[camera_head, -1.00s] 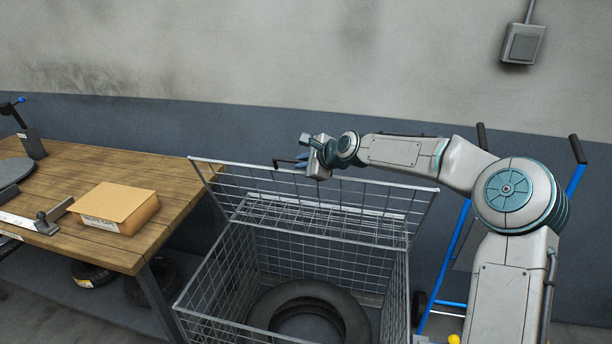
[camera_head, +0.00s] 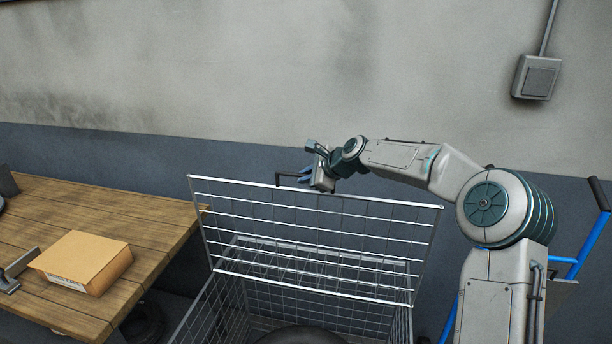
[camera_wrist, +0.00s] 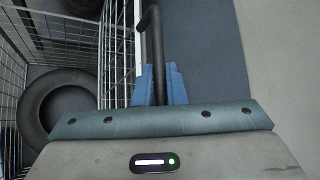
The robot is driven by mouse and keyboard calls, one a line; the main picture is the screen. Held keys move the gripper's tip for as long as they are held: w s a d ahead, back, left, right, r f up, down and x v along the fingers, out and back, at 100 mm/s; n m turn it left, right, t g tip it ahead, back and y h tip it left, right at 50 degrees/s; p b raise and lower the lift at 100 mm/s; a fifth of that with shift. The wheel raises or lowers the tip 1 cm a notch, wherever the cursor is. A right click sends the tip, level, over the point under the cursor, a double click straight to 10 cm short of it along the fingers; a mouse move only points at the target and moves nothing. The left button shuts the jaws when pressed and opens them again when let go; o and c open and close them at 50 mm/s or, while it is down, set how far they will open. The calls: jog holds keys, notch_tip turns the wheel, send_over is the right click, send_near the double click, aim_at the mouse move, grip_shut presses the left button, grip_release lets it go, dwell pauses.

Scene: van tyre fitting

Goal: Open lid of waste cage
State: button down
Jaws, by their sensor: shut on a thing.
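The waste cage (camera_head: 228,296) is a wire mesh box with a tyre (camera_head: 300,335) inside. Its wire lid (camera_head: 310,238) stands raised, tilted steeply up at the back of the cage. A dark handle (camera_head: 285,178) sits on the lid's top edge. My gripper (camera_head: 310,174) is at that handle. In the wrist view its blue fingers (camera_wrist: 159,86) are shut on the dark handle bar (camera_wrist: 153,50). The lower part of the cage is cut off in the head view.
A wooden table (camera_head: 120,220) with a cardboard box (camera_head: 85,260) stands to the left. A blue hand truck (camera_head: 592,240) stands at the right behind my arm. The wall with a grey switch box (camera_head: 536,77) is close behind the lid.

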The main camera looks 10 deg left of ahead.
dwell(0.3)
jog(key=c, duration=1.5)
grip_release()
jog(key=shift+f, duration=0.1)
jog(key=shift+s+d+r+b, duration=0.2)
jog(key=shift+d+r+b, duration=0.2)
jog(key=shift+d, duration=0.1)
jog(key=b+v, duration=0.3)
jog(key=v, duration=0.9)
jog(key=shift+s+r+b, duration=0.2)
jog(key=shift+r+b, duration=0.05)
jog(key=shift+b, duration=0.15)
